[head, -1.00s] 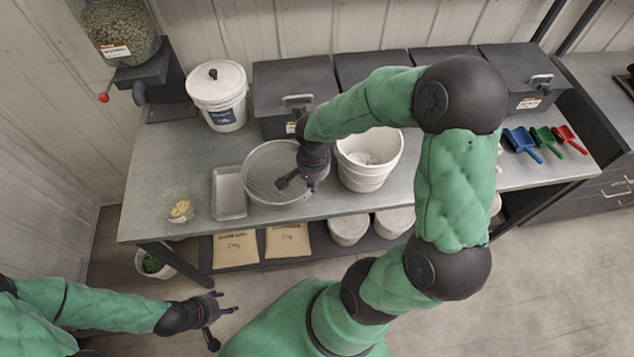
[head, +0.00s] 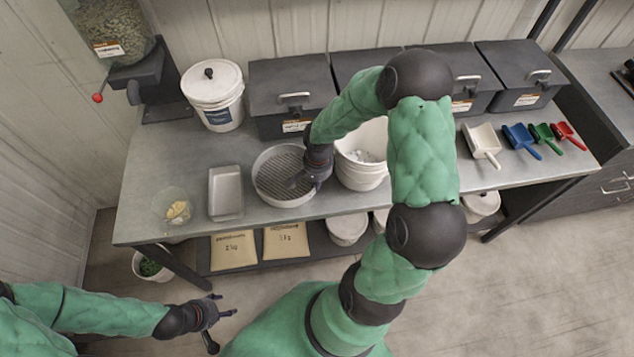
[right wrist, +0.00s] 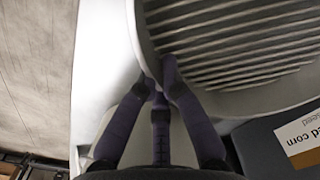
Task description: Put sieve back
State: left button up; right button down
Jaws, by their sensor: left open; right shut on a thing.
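The sieve (head: 262,190) is a round pale-rimmed pan with a dark slotted mesh. In the head view it is low at the bench, between the grey tray and the white bucket. It also shows in the right wrist view (right wrist: 225,40). My right gripper (head: 308,181) is shut on the sieve's right rim, and in the right wrist view the fingers (right wrist: 160,85) close over its wall. Whether its underside touches the bench is hidden. My left gripper (head: 222,312) is open and empty, off the bench at the lower left.
A grey tray (head: 212,207) stands just left of the sieve. A white open bucket (head: 361,180) stands close on its right, partly behind my right arm. Dark lidded bins (head: 268,98) line the back. A clear cup (head: 166,214) and a lidded bucket (head: 218,112) are farther left.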

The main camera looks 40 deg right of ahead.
jog(key=c, duration=1.8)
grip_release()
jog(key=shift+f, duration=0.15)
jog(key=shift+c, duration=0.2)
jog(key=o, duration=0.4)
jog(key=shift+o, duration=0.2)
jog(key=shift+r, duration=0.6)
notch_tip(320, 180, up, 11)
jog(key=p, duration=0.2)
jog(key=shift+s+r, duration=0.15)
